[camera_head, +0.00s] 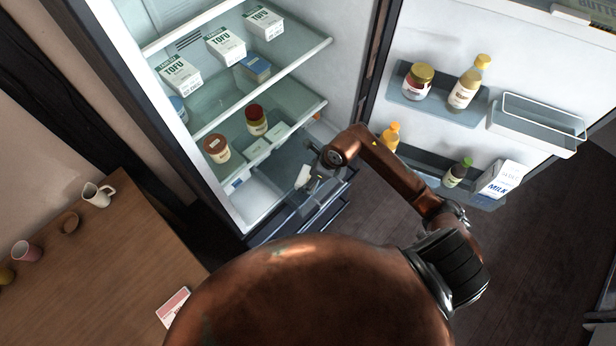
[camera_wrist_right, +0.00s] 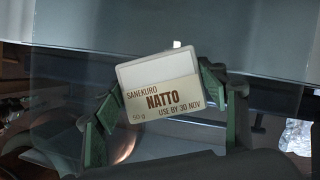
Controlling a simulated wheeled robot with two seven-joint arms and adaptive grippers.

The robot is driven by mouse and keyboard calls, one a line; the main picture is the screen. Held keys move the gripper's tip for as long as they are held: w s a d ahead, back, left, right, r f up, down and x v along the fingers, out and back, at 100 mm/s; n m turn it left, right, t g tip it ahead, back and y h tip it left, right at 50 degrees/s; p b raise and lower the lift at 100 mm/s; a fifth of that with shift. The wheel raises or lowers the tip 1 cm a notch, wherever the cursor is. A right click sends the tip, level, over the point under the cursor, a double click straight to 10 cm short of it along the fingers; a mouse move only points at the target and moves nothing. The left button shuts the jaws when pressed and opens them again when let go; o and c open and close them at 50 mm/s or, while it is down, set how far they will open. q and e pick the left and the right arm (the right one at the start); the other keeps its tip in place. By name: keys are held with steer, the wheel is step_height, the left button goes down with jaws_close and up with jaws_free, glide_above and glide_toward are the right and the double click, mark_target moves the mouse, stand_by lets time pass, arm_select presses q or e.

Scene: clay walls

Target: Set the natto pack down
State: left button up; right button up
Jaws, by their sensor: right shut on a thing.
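The natto pack (camera_wrist_right: 160,88) is a small white and beige pack with the label NATTO. It sits between the green fingers of my right gripper (camera_wrist_right: 168,100), which is shut on it. In the head view the pack (camera_head: 303,175) shows as a small pale shape at the end of my right arm. The right gripper (camera_head: 312,180) is in front of the lower part of the open fridge, near its blue-edged drawers (camera_head: 325,212). The pack is tilted in the wrist view. What lies directly under it is hard to tell. My left gripper is not in view.
Tofu packs (camera_head: 227,47) stand on the upper glass shelf; jars (camera_head: 256,120) stand on the shelf below. The open door at right holds bottles and a milk carton (camera_head: 499,180). A wooden table (camera_head: 120,250) at left bears a white mug (camera_head: 98,194).

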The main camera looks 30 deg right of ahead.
steer(key=shift+f, duration=0.15)
steer(key=o, duration=1.2)
steer(key=shift+c, duration=0.2)
steer(key=v, duration=1.2)
steer(key=shift+p, duration=0.4)
